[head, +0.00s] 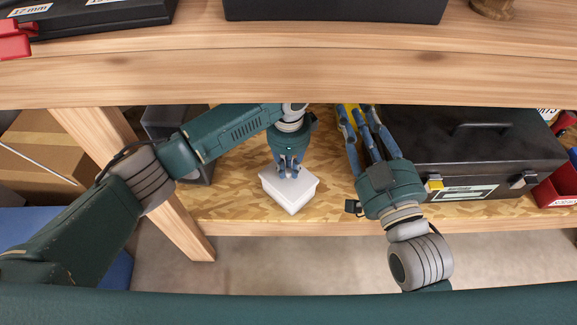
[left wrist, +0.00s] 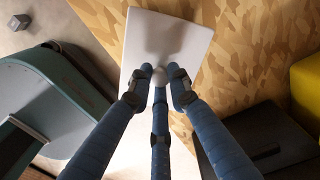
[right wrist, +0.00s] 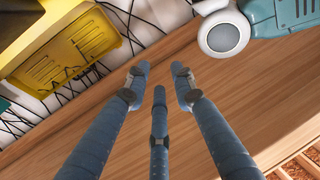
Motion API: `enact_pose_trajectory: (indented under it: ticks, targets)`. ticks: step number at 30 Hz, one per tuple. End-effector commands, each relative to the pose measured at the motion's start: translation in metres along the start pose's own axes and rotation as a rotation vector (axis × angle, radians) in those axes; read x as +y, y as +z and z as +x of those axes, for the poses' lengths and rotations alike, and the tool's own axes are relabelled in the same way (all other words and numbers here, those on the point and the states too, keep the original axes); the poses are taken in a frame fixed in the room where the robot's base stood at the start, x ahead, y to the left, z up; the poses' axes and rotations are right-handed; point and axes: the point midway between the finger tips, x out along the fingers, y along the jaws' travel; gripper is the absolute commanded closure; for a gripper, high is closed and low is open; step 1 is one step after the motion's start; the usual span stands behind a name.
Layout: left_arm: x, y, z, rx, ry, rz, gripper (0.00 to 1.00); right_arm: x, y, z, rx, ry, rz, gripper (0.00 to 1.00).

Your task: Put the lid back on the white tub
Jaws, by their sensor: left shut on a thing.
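The white tub (head: 290,197) sits on the lower shelf near its front edge, with the white lid (head: 311,180) over its top. In the left wrist view the lid (left wrist: 182,38) shows as a pale plate with a small round knob (left wrist: 160,77). My left gripper (head: 289,171) points down above the tub and is shut on the lid's knob; its fingers (left wrist: 160,80) close around it. I cannot tell whether the lid is fully seated on the rim. My right gripper (head: 359,113) is open and empty, right of the tub; its fingers (right wrist: 158,80) are spread.
A black toolbox (head: 475,155) stands right of my right gripper, with a red bin (head: 558,188) beyond it. A dark grey bin (head: 178,128) is behind my left arm. The wooden upper shelf (head: 300,75) hangs over the area. Bare shelf lies around the tub.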

Motion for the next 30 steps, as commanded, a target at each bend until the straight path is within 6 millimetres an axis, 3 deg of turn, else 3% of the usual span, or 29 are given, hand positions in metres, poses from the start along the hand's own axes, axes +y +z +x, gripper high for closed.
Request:
enact_pose_trajectory:
  ticks: [30]
  targets:
    - [0.000,0.000,0.000,0.000,0.000,0.000,1.00,0.003,0.022,-0.003,-0.095,0.005,-0.003,0.76]
